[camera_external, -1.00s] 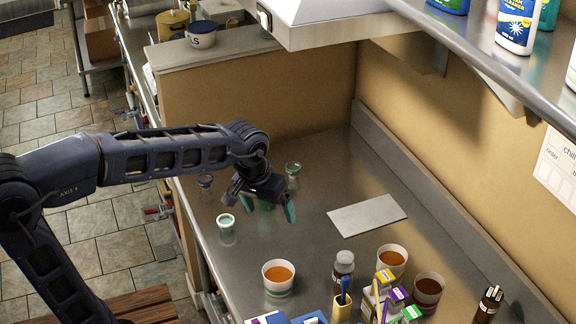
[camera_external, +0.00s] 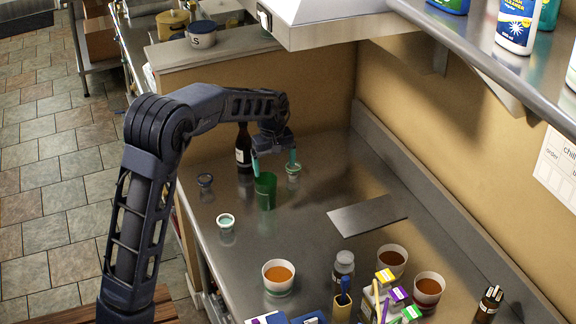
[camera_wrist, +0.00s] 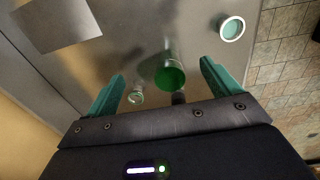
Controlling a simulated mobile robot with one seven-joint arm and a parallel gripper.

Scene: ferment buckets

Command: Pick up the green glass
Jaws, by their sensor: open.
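The green glass (camera_external: 265,192) stands on the steel counter, below my gripper (camera_external: 275,160) in the external view. My gripper is open and empty, with its two teal fingers spread and pointing down. The left finger's tip appears close to the glass's rim; I cannot tell whether they touch. In the wrist view, the green glass (camera_wrist: 170,76) shows in the gap between the fingers (camera_wrist: 162,72), nearer the right one, with its mouth towards me.
A dark bottle (camera_external: 243,158) stands left of my gripper. A small clear jar (camera_external: 293,171) is by the right finger. A pale-lidded jar (camera_external: 225,221) and another small jar (camera_external: 205,181) stand to the left. A flat grey plate (camera_external: 367,215) lies to the right; cups (camera_external: 278,285) stand in front.

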